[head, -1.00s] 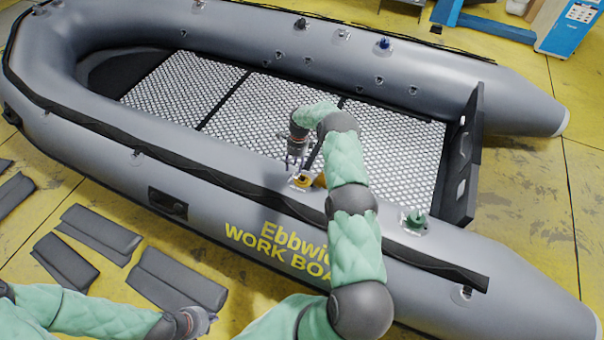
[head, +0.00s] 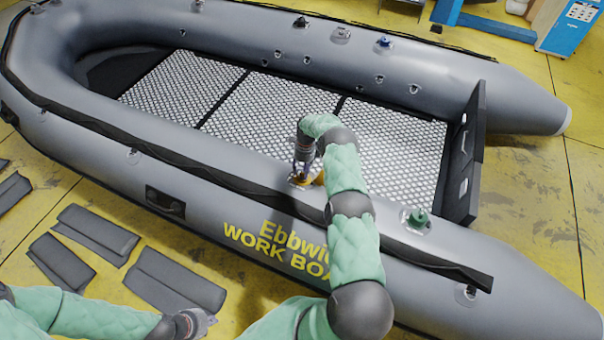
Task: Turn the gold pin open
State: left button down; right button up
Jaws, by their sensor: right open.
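The gold pin (head: 319,179) is on top of the near tube of the grey inflatable boat (head: 110,150), partly hidden behind my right gripper and arm. My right gripper (head: 301,174) points down over the gold pin, with its fingers at or around it; I cannot tell whether they touch. It is open. My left gripper (head: 204,322) is at the lower left, away from the boat, above the floor; its fingers are too small and blurred to read.
A green valve (head: 417,217) is on the near tube to the right. A blue valve (head: 384,41) and a black one (head: 301,22) are on the far tube. Several dark grey pads (head: 95,234) lie on the yellow floor at left. A blue cabinet (head: 570,28) stands at the far right.

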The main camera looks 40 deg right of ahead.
jog(key=shift+a+f, duration=0.1)
jog(key=shift+f, duration=0.3)
grip_shut()
